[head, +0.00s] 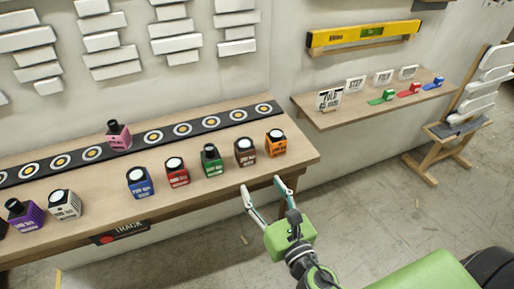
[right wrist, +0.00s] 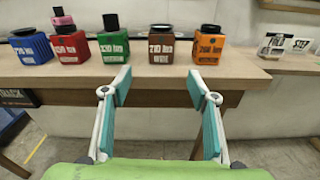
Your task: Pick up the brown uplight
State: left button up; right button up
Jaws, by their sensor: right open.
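The brown uplight (head: 245,152) is a small brown cube with a round top, near the right end of the long wooden table, between the green and orange ones. It also shows in the right wrist view (right wrist: 161,50), upright on the table and straight ahead between my fingers. My right gripper (head: 262,188) is open and empty, just off the table's front edge and short of the brown uplight. The right wrist view shows its two teal-padded fingers (right wrist: 164,92) spread apart. My left gripper is not in view.
The green uplight (head: 211,160) and orange uplight (head: 276,142) stand close on either side. Red (head: 177,172) and blue (head: 140,182) ones stand farther left. A pink one (head: 119,136) sits on the black strip with round marks (head: 153,137). A wooden shelf (head: 340,117) is at right.

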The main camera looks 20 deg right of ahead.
aim_at(248, 156)
jog(key=shift+n+t, duration=0.3)
jog(key=shift+n, duration=0.1)
jog(key=w, duration=0.2)
jog(key=w+r+p, duration=0.1)
jog(key=w, duration=0.2)
jog(key=w+r+p, duration=0.1)
jog(key=w, duration=0.1)
jog(key=shift+w+r, duration=0.1)
jog(key=shift+w, duration=0.15)
jog(key=shift+w+a+f+p, duration=0.1)
jog(key=shift+w+p, duration=0.2)
jog(key=shift+w, duration=1.25)
jog(key=shift+w+f+p, duration=0.1)
jog(key=shift+w+p, duration=0.2)
jog(key=shift+w, duration=1.25)
jog(key=c, duration=1.3)
